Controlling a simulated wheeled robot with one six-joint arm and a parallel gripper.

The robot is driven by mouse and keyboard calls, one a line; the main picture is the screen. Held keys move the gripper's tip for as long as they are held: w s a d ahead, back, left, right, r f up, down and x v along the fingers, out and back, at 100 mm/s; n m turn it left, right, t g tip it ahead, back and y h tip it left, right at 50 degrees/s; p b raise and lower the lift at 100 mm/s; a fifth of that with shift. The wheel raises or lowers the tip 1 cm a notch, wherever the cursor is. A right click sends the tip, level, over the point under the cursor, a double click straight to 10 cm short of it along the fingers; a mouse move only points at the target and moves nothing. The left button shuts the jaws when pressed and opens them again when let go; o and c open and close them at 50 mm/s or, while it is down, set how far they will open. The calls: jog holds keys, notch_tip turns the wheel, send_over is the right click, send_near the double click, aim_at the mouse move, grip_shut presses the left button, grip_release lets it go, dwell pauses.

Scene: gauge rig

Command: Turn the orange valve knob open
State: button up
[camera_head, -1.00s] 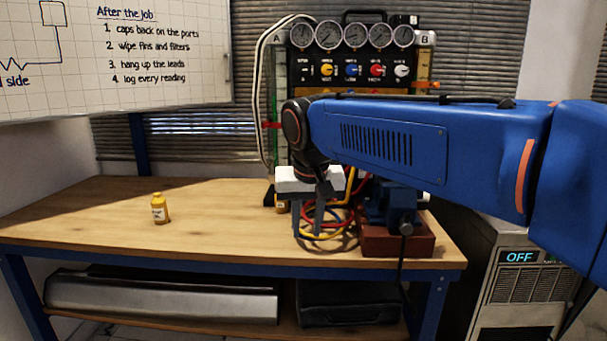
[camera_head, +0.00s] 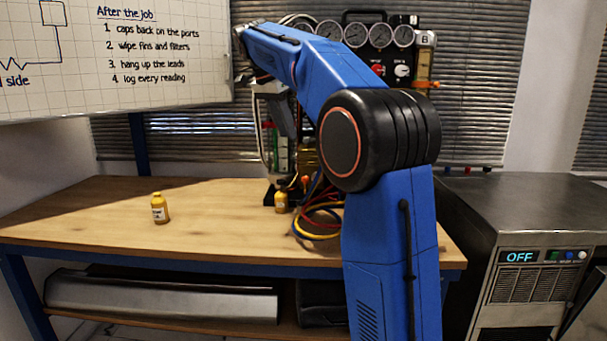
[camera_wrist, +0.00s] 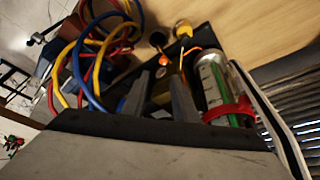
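A small orange knob (camera_wrist: 192,51) shows in the wrist view, beyond my fingertips and near the foot of the rig. In the head view an orange piece (camera_head: 304,180) low on the rig looks like the same knob. It is small, so its turn position cannot be told. My gripper (camera_wrist: 160,80) has its two grey fingers apart, with a gap between them and nothing clearly held. In the head view my gripper (camera_head: 285,118) points down in front of the rig's left side. My arm hides much of the gauge rig (camera_head: 376,54).
A clear tube with green (camera_wrist: 213,86) and a red clamp (camera_wrist: 230,110) stand close to the right finger. Coiled hoses (camera_head: 320,222) lie on the bench (camera_head: 110,215). Yellow bottles stand near the rig (camera_head: 281,202) and farther left (camera_head: 159,208). The bench's left part is mostly clear.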

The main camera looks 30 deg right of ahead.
aim_at(305, 177)
jog(key=shift+m, duration=0.5)
jog(key=x, duration=0.5)
jog(key=w+x, duration=0.1)
jog(key=x, duration=1.1)
jog(key=shift+w+d, duration=0.15)
jog(key=shift+d, duration=0.3)
jog(key=shift+r, duration=0.1)
grip_shut()
